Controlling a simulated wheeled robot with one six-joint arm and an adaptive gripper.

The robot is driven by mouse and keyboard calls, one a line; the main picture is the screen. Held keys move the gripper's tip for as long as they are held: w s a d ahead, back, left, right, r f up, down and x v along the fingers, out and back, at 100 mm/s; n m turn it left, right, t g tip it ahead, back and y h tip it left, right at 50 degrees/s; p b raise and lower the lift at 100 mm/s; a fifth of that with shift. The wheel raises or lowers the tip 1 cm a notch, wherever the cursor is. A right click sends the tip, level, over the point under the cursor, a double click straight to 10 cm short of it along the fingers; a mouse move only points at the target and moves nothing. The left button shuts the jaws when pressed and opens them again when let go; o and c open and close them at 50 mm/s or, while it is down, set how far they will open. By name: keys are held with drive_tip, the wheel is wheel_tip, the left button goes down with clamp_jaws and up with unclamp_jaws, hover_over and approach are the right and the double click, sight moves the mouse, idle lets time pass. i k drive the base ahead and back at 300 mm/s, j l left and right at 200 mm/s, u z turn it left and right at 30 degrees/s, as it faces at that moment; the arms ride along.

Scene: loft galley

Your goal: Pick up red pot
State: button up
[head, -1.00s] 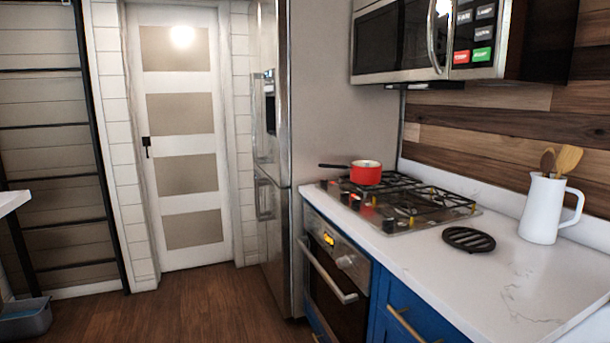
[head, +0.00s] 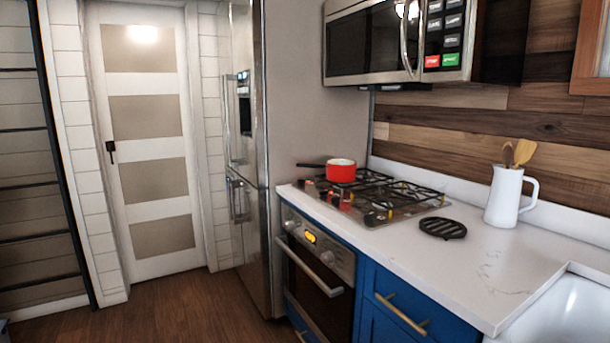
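The red pot (head: 341,172) is small, with a pale inside and a dark handle pointing left. It stands upright on the back left part of the gas stove top (head: 407,202), on the black grates. Nothing touches or covers it from this side. My gripper is not in the head view.
A microwave (head: 400,42) hangs above the stove. A black round trivet (head: 443,228) and a white pitcher with wooden utensils (head: 503,197) stand on the white counter (head: 480,265). A tall fridge (head: 300,110) borders the stove at left. A white sink (head: 565,310) is at lower right. The wooden floor (head: 170,305) ahead is clear.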

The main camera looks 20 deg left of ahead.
sight(334, 173)
drive_tip(key=l+u, duration=0.25)
drive_tip(key=u, duration=0.2)
drive_tip(key=k+l+u, duration=0.15)
drive_tip(key=u, duration=0.3)
drive_tip(key=i+j+u, duration=0.5)
drive_tip(key=i+j, duration=0.15)
drive_tip(key=i, duration=0.25)
drive_tip(key=i+j+u, duration=0.2)
drive_tip(key=i, duration=0.35)
drive_tip(key=i+j+u, duration=0.15)
drive_tip(key=i, duration=0.4)
drive_tip(key=i+j+z, duration=0.1)
drive_tip(key=i+z, duration=0.4)
drive_tip(key=i+j+z, duration=0.35)
drive_tip(key=i+z, duration=0.15)
drive_tip(key=i+j+z, duration=0.2)
drive_tip(key=z, duration=0.3)
drive_tip(key=i+j+z, duration=0.35)
drive_tip(key=z, duration=0.15)
drive_tip(key=i+j+z, duration=0.2)
drive_tip(key=j+z, duration=0.3)
drive_tip(key=i+j+z, duration=0.15)
drive_tip(key=j+z, duration=0.35)
drive_tip(key=l, duration=0.1)
